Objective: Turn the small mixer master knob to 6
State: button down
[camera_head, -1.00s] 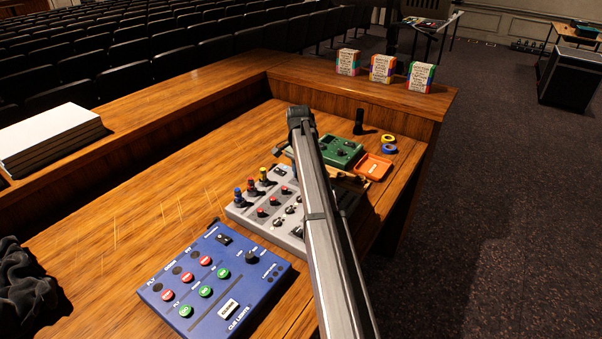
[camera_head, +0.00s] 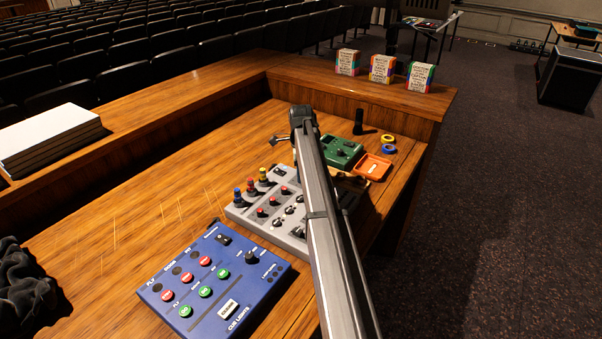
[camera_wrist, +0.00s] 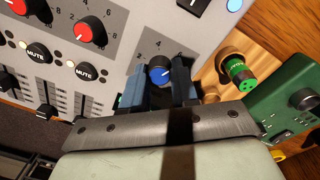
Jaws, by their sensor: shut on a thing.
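The small mixer (camera_head: 262,212) is a grey panel on the desk, partly hidden behind my arm in the head view. It also fills the upper left of the wrist view (camera_wrist: 120,50). A blue-capped knob (camera_wrist: 160,70) with a white pointer line and printed numbers around it sits near the mixer's edge. My gripper (camera_wrist: 160,82) is shut on this blue knob, one finger on each side. The pointer's exact number is hard to read. In the head view the gripper and knob are hidden by my arm.
Red-capped knobs (camera_wrist: 92,30), mute buttons (camera_wrist: 84,71) and faders share the mixer panel. A green box (camera_head: 340,151) and a green-ended connector (camera_wrist: 238,72) lie close by. A blue cue-light box (camera_head: 215,285) is in front, an orange tray (camera_head: 374,167) behind.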

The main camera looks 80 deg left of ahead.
jog(key=shift+m, duration=0.3)
dwell(0.4)
jog(key=c, duration=0.9)
grip_release()
jog(key=shift+o, duration=0.2)
notch_tip(320, 180, up, 14)
jog(key=shift+a, duration=0.3)
jog(key=shift+w+f, duration=0.1)
